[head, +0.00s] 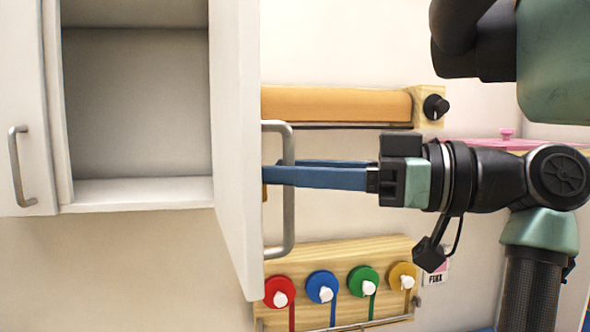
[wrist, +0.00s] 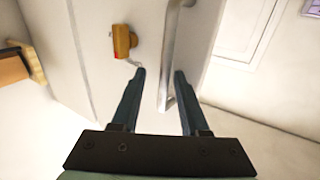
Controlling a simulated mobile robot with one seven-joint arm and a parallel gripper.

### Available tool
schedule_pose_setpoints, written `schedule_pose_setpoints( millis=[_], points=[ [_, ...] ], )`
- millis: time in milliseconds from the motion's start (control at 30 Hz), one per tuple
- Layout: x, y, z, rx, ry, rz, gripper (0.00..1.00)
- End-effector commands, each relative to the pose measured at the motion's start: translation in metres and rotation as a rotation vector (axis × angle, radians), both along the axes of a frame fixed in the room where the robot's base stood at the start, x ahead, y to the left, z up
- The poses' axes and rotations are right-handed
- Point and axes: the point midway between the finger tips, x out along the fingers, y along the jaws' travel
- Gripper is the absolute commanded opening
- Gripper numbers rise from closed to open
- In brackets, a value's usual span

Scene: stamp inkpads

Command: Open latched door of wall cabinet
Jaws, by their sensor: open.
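The white wall cabinet (head: 138,100) has its right door (head: 236,110) swung open, showing an empty interior. A grey bar handle (head: 287,225) is on that door's outer face. My gripper (head: 268,174) is open and level with this handle, its blue fingers reaching to the door face. In the wrist view, the handle (wrist: 171,60) runs between the spread fingertips (wrist: 160,72); I cannot tell whether they touch it. A brown latch (wrist: 121,41) with a red mark sits on the door just left of the fingers in the wrist view.
The left cabinet door (head: 22,110) is shut and has its own handle (head: 18,165). An orange roll (head: 335,104) on a wooden holder is on the wall behind my gripper. Below is a wooden board (head: 340,258) with several coloured reels. Wall space between them is clear.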

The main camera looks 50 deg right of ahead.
Motion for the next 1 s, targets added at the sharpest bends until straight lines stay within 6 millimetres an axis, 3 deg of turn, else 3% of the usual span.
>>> schedule_pose_setpoints(
  millis=[167,600,800,1000],
  points=[
    [-0.016,-0.009,0.001,0.0,-0.002,-0.002,0.44],
    [-0.097,-0.052,0.002,0.001,-0.002,-0.003,0.44],
    [-0.113,-0.06,0.002,-0.001,-0.003,0.0,0.44],
    [-0.115,-0.061,0.001,-0.001,-0.003,0.0,0.44]
  ],
)
